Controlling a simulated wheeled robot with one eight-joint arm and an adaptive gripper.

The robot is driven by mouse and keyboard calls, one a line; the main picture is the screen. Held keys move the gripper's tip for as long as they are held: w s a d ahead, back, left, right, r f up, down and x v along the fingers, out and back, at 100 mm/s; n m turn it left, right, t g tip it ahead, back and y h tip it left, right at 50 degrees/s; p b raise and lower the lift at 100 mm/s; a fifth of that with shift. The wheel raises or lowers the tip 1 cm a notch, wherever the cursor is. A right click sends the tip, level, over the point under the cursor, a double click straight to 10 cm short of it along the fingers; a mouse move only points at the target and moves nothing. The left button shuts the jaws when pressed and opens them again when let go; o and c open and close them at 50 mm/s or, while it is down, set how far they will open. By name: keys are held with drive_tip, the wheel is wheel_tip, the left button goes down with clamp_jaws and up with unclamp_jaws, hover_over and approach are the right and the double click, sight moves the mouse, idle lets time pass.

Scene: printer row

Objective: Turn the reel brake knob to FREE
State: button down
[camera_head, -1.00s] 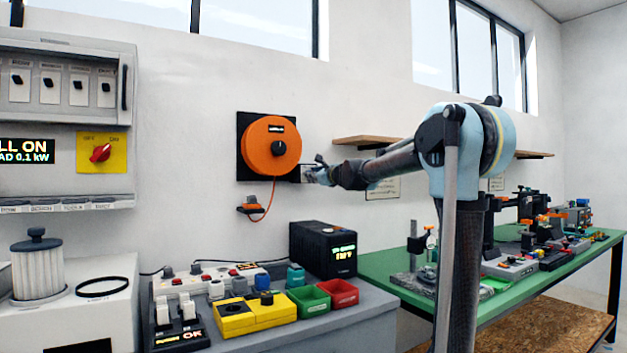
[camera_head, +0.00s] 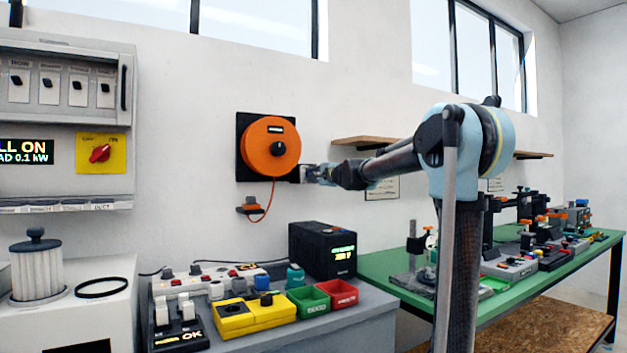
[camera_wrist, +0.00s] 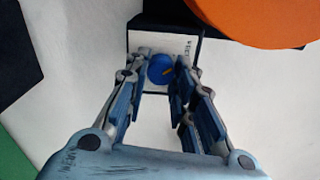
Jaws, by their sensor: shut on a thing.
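The orange reel (camera_head: 270,147) hangs on a black wall plate, with a dark hub at its centre. It also shows at the top right of the wrist view (camera_wrist: 262,18). The reel brake knob (camera_wrist: 161,69) is small and blue, on a white-faced plate (camera_wrist: 178,45) at the reel's lower right edge. My gripper (camera_wrist: 160,77) points at the wall with its fingers on either side of the knob, shut on it. In the head view my gripper (camera_head: 312,173) is at the plate beside the reel. The lettering on the plate is too small to read surely.
A wooden shelf (camera_head: 372,141) is on the wall just above my arm. Below the reel, an orange cord ends at a small holder (camera_head: 249,205). A black box (camera_head: 323,249) stands on the grey bench beneath. The wall between is clear.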

drive_tip(key=shift+s+n, duration=0.1)
drive_tip(key=shift+n, duration=0.8)
drive_tip(key=shift+f, duration=0.1)
drive_tip(key=c, duration=1.3)
unclamp_jaws()
drive_tip(key=shift+c, duration=0.2)
drive_tip(key=v, duration=1.1)
drive_tip(key=shift+s+d, duration=0.25)
drive_tip(key=shift+d, duration=0.05)
